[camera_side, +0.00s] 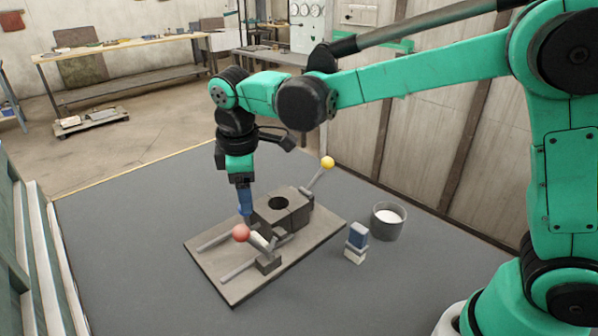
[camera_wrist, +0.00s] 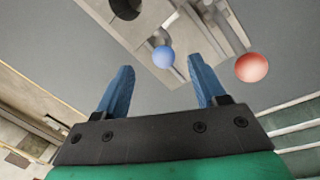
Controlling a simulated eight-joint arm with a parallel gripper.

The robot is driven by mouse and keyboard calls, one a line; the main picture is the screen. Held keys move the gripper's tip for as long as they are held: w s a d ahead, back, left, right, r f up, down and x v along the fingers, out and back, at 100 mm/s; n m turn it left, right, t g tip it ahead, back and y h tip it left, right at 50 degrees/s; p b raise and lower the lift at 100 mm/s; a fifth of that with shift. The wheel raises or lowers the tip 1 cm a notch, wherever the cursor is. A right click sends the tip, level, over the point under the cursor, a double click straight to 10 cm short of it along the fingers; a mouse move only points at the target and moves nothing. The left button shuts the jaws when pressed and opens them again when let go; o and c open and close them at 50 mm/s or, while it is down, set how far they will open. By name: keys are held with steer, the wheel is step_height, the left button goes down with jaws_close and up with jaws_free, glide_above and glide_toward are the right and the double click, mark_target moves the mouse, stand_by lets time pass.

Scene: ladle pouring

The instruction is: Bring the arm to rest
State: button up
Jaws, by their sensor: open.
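My gripper (camera_side: 246,214) points down over the fixture plate (camera_side: 228,287) in the side view, close to a red ball knob (camera_side: 241,233). In the wrist view its two blue fingers (camera_wrist: 162,75) are spread apart with nothing clamped between them. A blue ball (camera_wrist: 163,57) shows beyond the gap between the fingertips; I cannot make it out in the side view. The red ball (camera_wrist: 251,67) lies to the right of the fingers, apart from them.
A yellow ball knob (camera_side: 327,162) sticks up on a rod behind the block. The grey table (camera_side: 130,215) is clear to the left.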

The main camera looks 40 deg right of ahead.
steer(key=s+d+r+m+t+y, duration=0.1)
steer(key=s+d+m+t, duration=0.4)
steer(key=s+d+m, duration=0.4)
steer(key=s+m, duration=0.2)
steer(key=s, duration=0.1)
steer(key=shift+r, duration=0.25)
steer(key=shift+d, duration=0.1)
